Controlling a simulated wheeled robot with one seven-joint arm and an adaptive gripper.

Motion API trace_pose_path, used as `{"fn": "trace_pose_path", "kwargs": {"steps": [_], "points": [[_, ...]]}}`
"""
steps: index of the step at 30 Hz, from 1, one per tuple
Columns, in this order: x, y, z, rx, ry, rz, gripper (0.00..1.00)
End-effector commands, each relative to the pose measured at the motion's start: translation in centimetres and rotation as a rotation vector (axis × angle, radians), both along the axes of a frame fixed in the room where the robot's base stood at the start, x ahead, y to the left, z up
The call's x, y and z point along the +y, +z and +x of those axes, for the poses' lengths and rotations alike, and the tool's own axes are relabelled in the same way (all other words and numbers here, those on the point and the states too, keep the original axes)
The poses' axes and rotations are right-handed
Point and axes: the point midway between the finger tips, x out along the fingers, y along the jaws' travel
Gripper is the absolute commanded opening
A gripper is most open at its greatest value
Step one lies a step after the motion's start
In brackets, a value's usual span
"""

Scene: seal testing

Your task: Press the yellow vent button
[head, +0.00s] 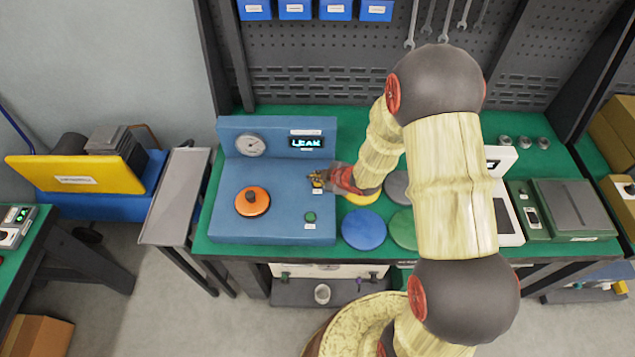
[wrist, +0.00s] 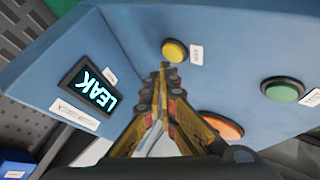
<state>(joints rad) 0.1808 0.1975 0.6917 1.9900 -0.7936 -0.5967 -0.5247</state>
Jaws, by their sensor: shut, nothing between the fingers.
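The yellow vent button (wrist: 174,50) is round with a dark rim and sits on the blue test unit (head: 230,180), with a small white label (wrist: 196,55) beside it. In the wrist view my gripper (wrist: 163,67) is shut, its fingertips just short of the button's edge in the picture. I cannot tell whether they touch it. In the head view my gripper (head: 318,181) reaches over the right side of the unit's top from the right, and I cannot make out the button clearly there.
The unit carries a green button (head: 310,216), an orange knob (head: 252,201), a gauge (head: 249,145) and a display (head: 306,143) reading LEAK. Blue (head: 363,230) and green (head: 403,229) discs lie right of it on the green bench. A grey side table (head: 174,195) stands left.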

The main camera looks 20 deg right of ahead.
Motion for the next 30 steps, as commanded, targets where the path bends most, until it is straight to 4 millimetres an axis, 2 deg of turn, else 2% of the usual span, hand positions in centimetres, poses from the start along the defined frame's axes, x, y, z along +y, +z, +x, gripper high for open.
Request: {"fn": "trace_pose_path", "kwargs": {"steps": [17, 30], "points": [[0.0, -0.03, 0.0, 0.0, 0.0, 0.0, 0.0], [-0.01, -0.81, 0.0, 0.0, 0.0, 0.0, 0.0]]}}
